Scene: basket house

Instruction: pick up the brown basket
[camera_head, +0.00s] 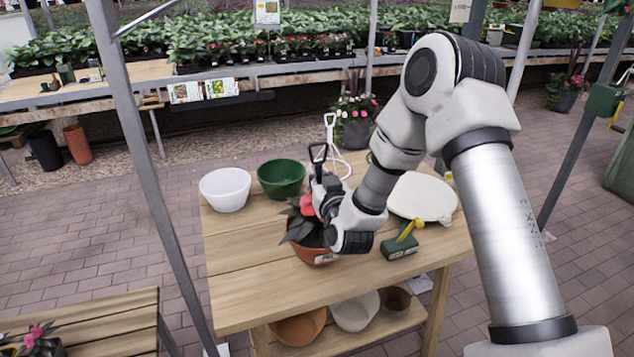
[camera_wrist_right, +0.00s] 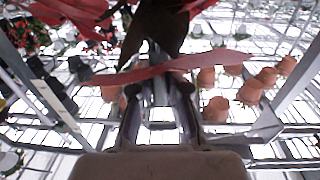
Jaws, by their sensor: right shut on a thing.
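A round brown basket (camera_head: 318,257) with a dark-leaved, red-flowered plant in it is on the wooden table in the head view. My right wrist partly covers it. My right gripper (camera_head: 323,190) is just behind and above it, beside the red flowers (camera_head: 306,205). Whether the basket rests on the table or hangs is unclear. My left gripper is out of view.
A white bowl (camera_head: 225,188) and a green bowl (camera_head: 281,177) stand to the left on the table (camera_head: 240,290). A pale round lid (camera_head: 422,196) and a green-and-yellow tool (camera_head: 400,243) lie to the right. Several bowls sit on the lower shelf. A metal post (camera_head: 140,150) stands at left.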

